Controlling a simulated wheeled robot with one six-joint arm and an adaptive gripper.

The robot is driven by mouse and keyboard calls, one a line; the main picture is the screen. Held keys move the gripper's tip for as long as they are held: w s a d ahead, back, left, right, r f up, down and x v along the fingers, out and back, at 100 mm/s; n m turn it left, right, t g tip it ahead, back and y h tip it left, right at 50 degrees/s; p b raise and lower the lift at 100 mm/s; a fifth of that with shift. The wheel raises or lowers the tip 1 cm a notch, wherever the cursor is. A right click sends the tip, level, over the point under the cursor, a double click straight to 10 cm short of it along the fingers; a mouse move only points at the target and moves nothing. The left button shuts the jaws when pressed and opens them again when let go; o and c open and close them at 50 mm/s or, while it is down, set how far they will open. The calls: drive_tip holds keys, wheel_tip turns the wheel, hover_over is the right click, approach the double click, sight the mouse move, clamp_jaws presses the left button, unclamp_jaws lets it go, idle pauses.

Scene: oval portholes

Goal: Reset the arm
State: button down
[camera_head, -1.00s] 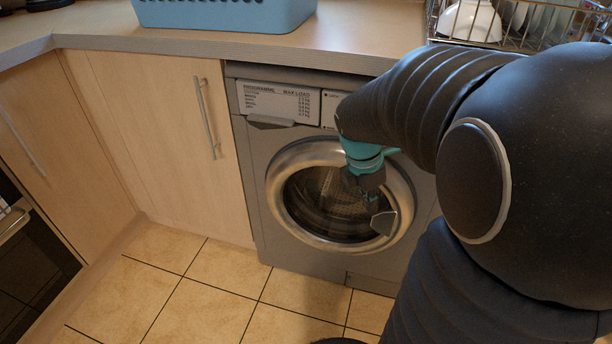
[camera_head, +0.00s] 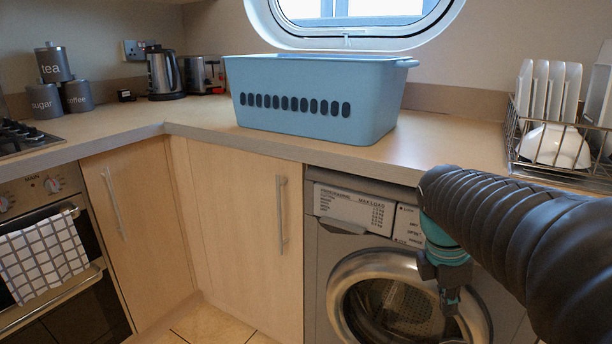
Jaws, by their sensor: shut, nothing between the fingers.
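My arm (camera_head: 520,225) reaches in from the right, dark and ribbed, with a teal band near its end. My gripper (camera_head: 449,303) points down in front of the washing machine door (camera_head: 345,290). It is shut and empty. The grey washing machine (camera_head: 318,245) stands under the counter, and its round door looks closed. The lower part of the door is out of view. I cannot tell whether the gripper touches the door.
A blue basket (camera_head: 310,110) stands on the counter (camera_head: 440,140) below an oval window. A dish rack (camera_head: 560,178) with plates and a bowl is at right. Canisters (camera_head: 53,65), a kettle (camera_head: 164,75), and an oven (camera_head: 50,250) are at left.

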drive_tip(key=s+a+f+m+t+y, duration=0.1)
drive_tip(key=s+a+m+t+y, duration=0.1)
drive_tip(key=s+a+m+t, duration=0.3)
drive_tip(key=shift+s+a+f+m+y, duration=0.4)
drive_tip(key=shift+s+a+m, duration=1.2)
drive_tip(key=shift+a+m, duration=3.2)
drive_tip(key=shift+d+m, duration=1.2)
drive_tip(key=shift+d, duration=0.05)
